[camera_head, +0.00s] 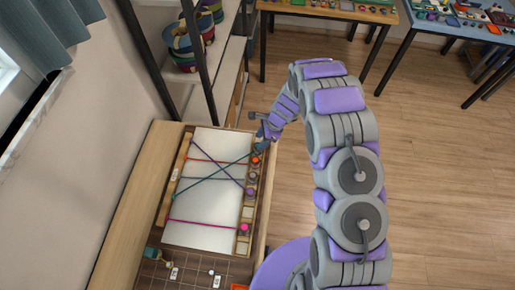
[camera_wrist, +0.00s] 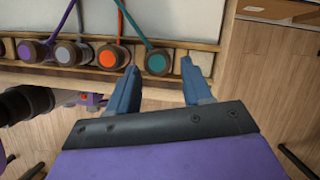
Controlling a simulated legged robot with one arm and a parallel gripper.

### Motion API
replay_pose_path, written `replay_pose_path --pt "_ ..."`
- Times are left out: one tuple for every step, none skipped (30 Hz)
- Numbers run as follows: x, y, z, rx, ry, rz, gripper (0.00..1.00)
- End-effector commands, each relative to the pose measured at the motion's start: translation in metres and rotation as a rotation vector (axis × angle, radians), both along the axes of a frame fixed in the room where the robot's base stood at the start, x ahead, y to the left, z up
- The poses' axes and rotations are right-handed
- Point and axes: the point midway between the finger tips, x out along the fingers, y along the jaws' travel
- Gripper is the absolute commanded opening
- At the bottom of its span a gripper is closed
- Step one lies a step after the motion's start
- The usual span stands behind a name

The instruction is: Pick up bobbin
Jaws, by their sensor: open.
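In the wrist view, a row of round bobbins sits in a wooden rack along the edge of a white board. The teal bobbin (camera_wrist: 156,63) has a teal cord running up from it. The orange bobbin (camera_wrist: 109,58), the grey bobbin (camera_wrist: 66,54) and the purple bobbin (camera_wrist: 31,51) are to its left. My gripper (camera_wrist: 160,66) is open, with its blue fingertips on either side of the teal bobbin; I cannot tell if they touch it. In the head view, the orange bobbin (camera_head: 256,160), purple bobbin (camera_head: 250,191) and pink bobbin (camera_head: 244,227) show below my gripper.
The white board (camera_head: 205,215) has coloured cords crossing it and lies on a wooden table (camera_head: 110,240). A shelf with woven baskets (camera_head: 182,48) stands behind it. Tables with small items are at the back right. Floor (camera_head: 440,190) at the right is clear.

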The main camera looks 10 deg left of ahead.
Motion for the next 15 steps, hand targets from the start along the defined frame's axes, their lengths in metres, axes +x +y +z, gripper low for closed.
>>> replay_pose_path --pt "0.0 0.001 -0.003 0.0 0.0 0.0 0.5" --pt "0.0 0.001 -0.003 0.0 0.0 0.001 0.5" --pt "0.0 0.002 -0.004 0.0 -0.001 0.001 0.5" --pt "0.0 0.002 -0.005 0.0 -0.001 0.001 0.5" --pt "-0.001 0.002 -0.006 0.0 -0.001 0.001 0.5" --pt "-0.001 0.002 -0.009 0.001 -0.002 0.001 0.5" --pt "-0.002 0.002 -0.011 0.001 -0.001 0.001 0.5" --pt "-0.002 0.002 -0.014 0.001 -0.001 0.001 0.5" --pt "-0.003 0.003 -0.019 0.002 -0.002 0.0 0.5" --pt "-0.003 0.004 -0.023 0.002 -0.002 0.0 0.5" --pt "-0.004 0.005 -0.027 0.001 -0.002 0.0 0.5" --pt "-0.005 0.006 -0.034 0.001 -0.002 0.0 0.5" --pt "-0.006 0.008 -0.038 0.001 -0.002 0.001 0.5" --pt "-0.007 0.01 -0.042 0.001 -0.002 0.001 0.5" --pt "-0.007 0.012 -0.047 0.001 -0.002 0.001 0.5"
